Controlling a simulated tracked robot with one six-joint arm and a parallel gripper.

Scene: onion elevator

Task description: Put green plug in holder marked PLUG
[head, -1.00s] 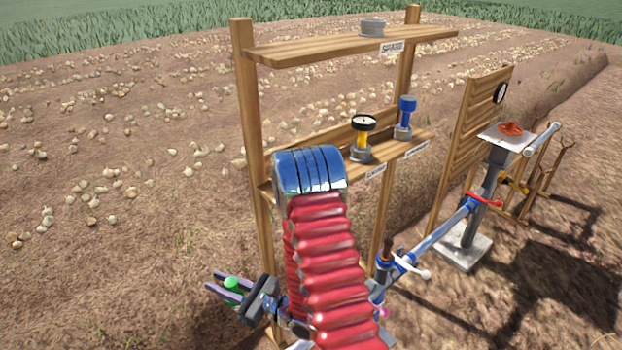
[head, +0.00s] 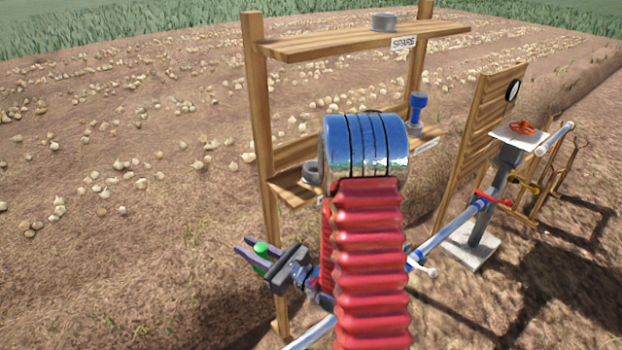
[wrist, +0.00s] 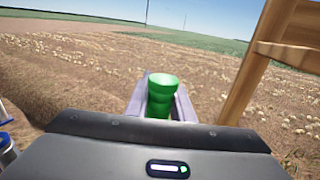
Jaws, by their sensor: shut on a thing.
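My gripper (head: 256,256) is at the lower left of the head view, left of the wooden rack. Its two purple-grey fingers are shut on the green plug (head: 261,249), which stands upright between them. The wrist view also shows the green plug (wrist: 161,93) held between the fingers, with open field behind it. A grey ring-shaped holder (head: 312,172) sits on the rack's lower shelf, partly hidden by my arm; I cannot read its label. Another grey holder (head: 384,22) stands on the top shelf above a label reading SPARE.
The wooden rack (head: 258,120) has a blue-topped fitting (head: 418,108) in a holder on its lower shelf. A pipe with a red lever (head: 493,198) and a valve stand (head: 510,150) are to the right. A rack post (wrist: 255,70) rises at the wrist view's right. Field lies open at left.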

